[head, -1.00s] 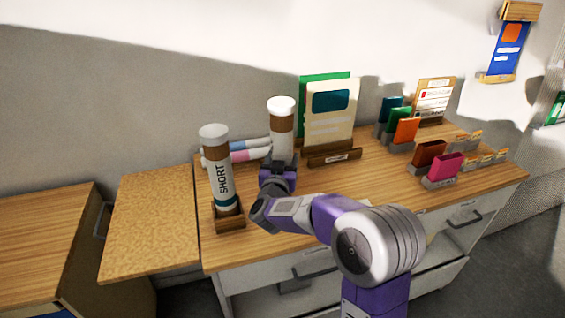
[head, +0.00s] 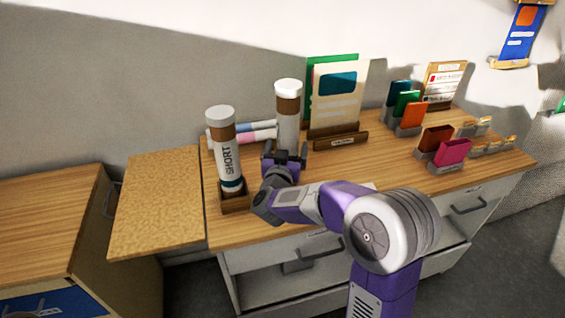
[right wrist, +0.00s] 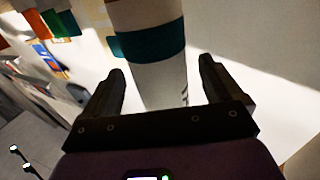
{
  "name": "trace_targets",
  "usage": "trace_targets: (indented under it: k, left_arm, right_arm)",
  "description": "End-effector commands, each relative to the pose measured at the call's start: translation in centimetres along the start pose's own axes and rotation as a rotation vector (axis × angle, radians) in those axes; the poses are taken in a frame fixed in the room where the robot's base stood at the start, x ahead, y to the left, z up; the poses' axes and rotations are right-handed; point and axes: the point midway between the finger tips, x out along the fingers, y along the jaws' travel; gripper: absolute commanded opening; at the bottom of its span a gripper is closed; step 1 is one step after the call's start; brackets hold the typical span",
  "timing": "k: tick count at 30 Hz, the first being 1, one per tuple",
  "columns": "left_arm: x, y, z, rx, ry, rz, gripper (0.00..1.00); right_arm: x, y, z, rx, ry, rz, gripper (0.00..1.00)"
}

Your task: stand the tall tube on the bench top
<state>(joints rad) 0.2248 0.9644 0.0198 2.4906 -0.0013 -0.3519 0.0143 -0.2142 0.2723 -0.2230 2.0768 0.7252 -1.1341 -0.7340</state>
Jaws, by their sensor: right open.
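The tall tube (head: 288,122), white with a brown band and a white cap, is upright at the bench's left back. Its foot is hidden behind my right gripper (head: 286,158). That gripper is open, with one finger to each side of the tube. The right wrist view shows the tube (right wrist: 158,75) with a teal band between the open fingers (right wrist: 160,95), with gaps on both sides. The bench top (head: 375,165) is light wood. My left gripper is not in view.
A tube marked SHORT (head: 227,155) leans in a wooden holder (head: 234,202) to the left. Pale rolls (head: 250,133) lie behind. A card stand (head: 338,140) is close on the right. Small coloured card holders (head: 436,140) fill the right side. A side leaf (head: 160,205) is clear.

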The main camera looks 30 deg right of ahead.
Motion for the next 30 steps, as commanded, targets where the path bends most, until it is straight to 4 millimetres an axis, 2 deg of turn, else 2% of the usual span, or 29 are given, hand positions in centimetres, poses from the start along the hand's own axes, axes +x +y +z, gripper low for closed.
trace_targets:
  k: [1,6,12,18,30]
  left_arm:
    - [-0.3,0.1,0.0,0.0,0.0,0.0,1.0]
    - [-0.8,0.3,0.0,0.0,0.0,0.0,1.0]
    - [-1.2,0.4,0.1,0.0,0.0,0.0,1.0]
    - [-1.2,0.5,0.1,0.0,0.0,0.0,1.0]
    - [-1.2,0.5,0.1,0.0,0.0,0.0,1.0]
  right_arm:
    - [-1.3,-0.1,-0.2,0.001,-0.002,-0.003,0.92]
    - [-4.9,-0.1,-0.1,0.002,-0.002,-0.004,0.92]
    - [-7.9,-0.1,-0.1,0.001,-0.001,-0.001,0.92]
    - [-8.8,0.0,0.0,0.0,0.0,0.001,0.92]
    - [-8.8,0.0,0.0,0.001,0.0,0.002,0.92]
